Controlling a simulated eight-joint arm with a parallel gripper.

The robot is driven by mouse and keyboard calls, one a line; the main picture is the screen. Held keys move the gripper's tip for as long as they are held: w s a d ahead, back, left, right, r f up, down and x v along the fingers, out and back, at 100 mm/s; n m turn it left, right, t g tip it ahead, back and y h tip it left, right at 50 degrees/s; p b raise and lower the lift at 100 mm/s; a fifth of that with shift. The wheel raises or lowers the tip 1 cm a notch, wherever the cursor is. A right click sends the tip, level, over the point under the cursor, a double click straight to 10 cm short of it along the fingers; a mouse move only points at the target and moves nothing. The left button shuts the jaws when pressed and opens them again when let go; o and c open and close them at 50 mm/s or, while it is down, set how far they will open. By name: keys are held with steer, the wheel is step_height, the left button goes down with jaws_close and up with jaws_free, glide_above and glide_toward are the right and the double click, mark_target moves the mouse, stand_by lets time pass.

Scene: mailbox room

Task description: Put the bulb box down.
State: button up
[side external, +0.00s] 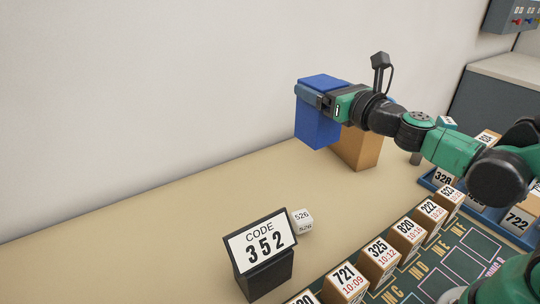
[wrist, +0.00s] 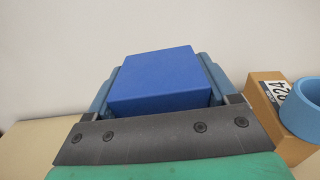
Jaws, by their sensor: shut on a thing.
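The bulb box appears to be the plain blue box (side external: 317,124), as no label on it shows. My gripper (side external: 313,93) is shut on its upper part, with a finger on each side. In the wrist view the blue box (wrist: 153,76) sits between the two blue-grey fingers of my gripper (wrist: 158,88). The box is upright and seems held above the tan table (side external: 190,205), near its back edge by the wall.
A brown box (side external: 362,149) stands close right of the blue box; in the wrist view a blue ring (wrist: 302,108) is beside it. A code sign (side external: 262,250) and white cube (side external: 302,221) stand in front. Numbered boxes (side external: 379,257) line a green mat. The left tabletop is clear.

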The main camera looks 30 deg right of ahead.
step_height(320, 180, up, 12)
steer(key=s+d+m+g+h, duration=0.2)
steer(key=d+m+g+h, duration=0.65)
steer(key=d, duration=0.25)
steer(key=s+d+m+g+h, duration=0.2)
steer(key=d+m+g+h, duration=0.55)
steer(key=d+h, duration=0.2)
steer(key=s+d+m+g+y, duration=0.1)
steer(key=s+d+m+g, duration=0.1)
steer(key=s+m+g, duration=0.6)
step_height(320, 180, down, 25)
steer(key=w+n, duration=0.1)
steer(key=w, duration=0.1)
steer(key=shift+w+d+f+n+g, duration=0.15)
steer(key=shift+n+g, duration=0.15)
steer(key=shift+g, duration=0.1)
steer(key=shift+f, duration=0.1)
